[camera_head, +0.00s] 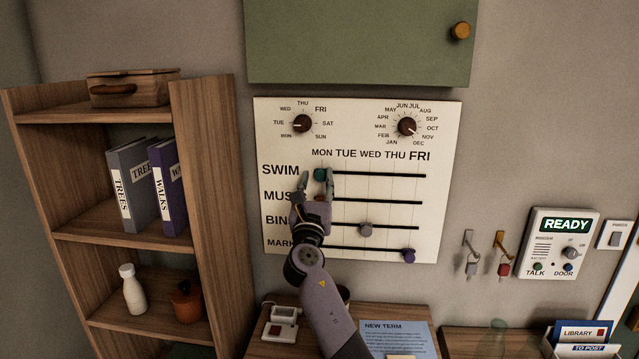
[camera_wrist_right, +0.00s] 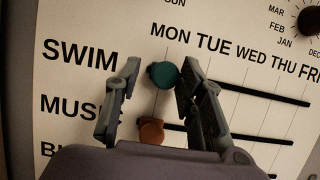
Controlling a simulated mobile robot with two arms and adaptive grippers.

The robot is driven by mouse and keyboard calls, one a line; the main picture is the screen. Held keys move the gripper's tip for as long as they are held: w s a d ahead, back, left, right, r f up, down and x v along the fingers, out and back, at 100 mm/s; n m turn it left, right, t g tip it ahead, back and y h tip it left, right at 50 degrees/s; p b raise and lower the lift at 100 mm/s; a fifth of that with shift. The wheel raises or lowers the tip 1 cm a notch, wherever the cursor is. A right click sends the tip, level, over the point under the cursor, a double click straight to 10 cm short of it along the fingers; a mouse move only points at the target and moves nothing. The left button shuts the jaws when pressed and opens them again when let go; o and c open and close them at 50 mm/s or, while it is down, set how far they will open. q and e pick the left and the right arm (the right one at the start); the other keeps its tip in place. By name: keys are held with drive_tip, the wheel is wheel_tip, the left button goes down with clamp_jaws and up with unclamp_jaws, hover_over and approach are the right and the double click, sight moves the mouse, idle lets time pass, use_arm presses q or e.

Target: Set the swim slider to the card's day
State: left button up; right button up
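The white wall board (camera_head: 440,130) has day labels MON to FRI above slider rows. The teal swim knob (camera_head: 319,174) sits at the left end of its black track, under MON; it also shows in the right wrist view (camera_wrist_right: 163,74). My right gripper (camera_head: 317,178) is open, its fingers on either side of the teal knob. In the wrist view (camera_wrist_right: 158,72) a gap shows at the left finger; the right finger is close to the knob, contact unclear. A blue card (camera_head: 398,337) headed NEW TERM lies on the desk, its smaller text unreadable. My left gripper is out of view.
An orange knob (camera_wrist_right: 152,131) sits just below, in the MUSIC row. A mauve knob (camera_head: 366,229) and a purple knob (camera_head: 408,255) are on lower tracks. Two dials (camera_head: 302,124) are above. A wooden shelf (camera_head: 210,200) stands left; a green cabinet (camera_head: 350,40) hangs above.

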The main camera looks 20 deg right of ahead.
drive_tip(key=shift+o, duration=0.5)
drive_tip(key=shift+s, duration=0.1)
drive_tip(key=shift+s+f, duration=0.1)
drive_tip(key=v, duration=1.1)
drive_tip(key=shift+s+a, duration=0.25)
drive_tip(key=shift+f, duration=0.2)
